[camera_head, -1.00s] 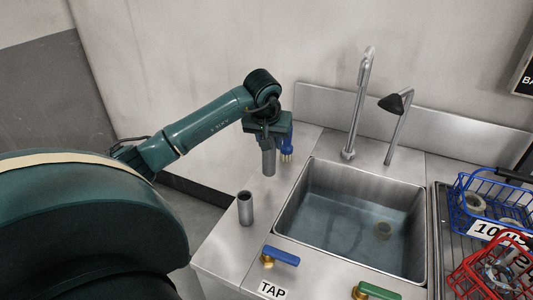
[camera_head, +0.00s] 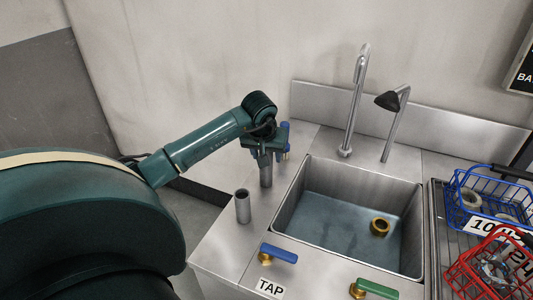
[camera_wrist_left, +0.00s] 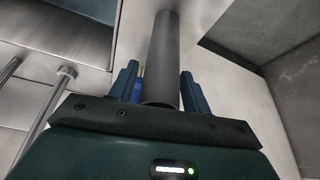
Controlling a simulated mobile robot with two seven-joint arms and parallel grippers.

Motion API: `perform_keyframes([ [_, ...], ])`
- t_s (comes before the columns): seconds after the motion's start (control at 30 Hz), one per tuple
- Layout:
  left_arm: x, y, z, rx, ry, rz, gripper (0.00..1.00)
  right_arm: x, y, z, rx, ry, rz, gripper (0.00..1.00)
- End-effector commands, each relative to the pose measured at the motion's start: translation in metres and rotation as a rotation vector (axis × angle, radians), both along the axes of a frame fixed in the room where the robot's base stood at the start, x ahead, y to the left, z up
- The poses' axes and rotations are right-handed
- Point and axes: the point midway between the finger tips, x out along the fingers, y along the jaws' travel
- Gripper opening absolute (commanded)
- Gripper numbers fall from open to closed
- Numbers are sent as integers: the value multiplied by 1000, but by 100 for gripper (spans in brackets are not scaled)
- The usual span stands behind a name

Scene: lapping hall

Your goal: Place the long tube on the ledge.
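A grey tube (camera_head: 265,174) is upright at my left gripper (camera_head: 267,155), over the steel ledge (camera_head: 226,240) left of the sink; its lower end appears to rest there. In the left wrist view the tube (camera_wrist_left: 163,60) runs between two blue fingers (camera_wrist_left: 163,88). Gaps show beside it, so the gripper looks open around it. A second grey tube (camera_head: 243,207), hollow at the top, stands upright nearer the front on the ledge. I cannot tell surely which tube is longer. My right gripper is out of view.
The sink (camera_head: 345,215) holds a brass ring (camera_head: 380,226). A faucet (camera_head: 352,105) and a black-headed spout (camera_head: 395,115) stand behind. Blue (camera_head: 279,253) and green (camera_head: 378,289) tap handles line the front. Blue (camera_head: 469,204) and red (camera_head: 478,286) baskets stand right. A blue-handled item (camera_head: 287,150) is beside my gripper.

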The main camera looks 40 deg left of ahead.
Motion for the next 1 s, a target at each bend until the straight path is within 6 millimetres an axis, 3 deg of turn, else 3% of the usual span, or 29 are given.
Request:
perform_keyframes([
  [0.43, -1, 0, 9, 1, -3, 0, 55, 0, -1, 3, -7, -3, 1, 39],
  [0.8, -26, -14, 78, 4, -5, -2, 55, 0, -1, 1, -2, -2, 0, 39],
  [1.0, -36, -20, 106, 1, -3, 1, 55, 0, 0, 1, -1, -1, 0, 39],
])
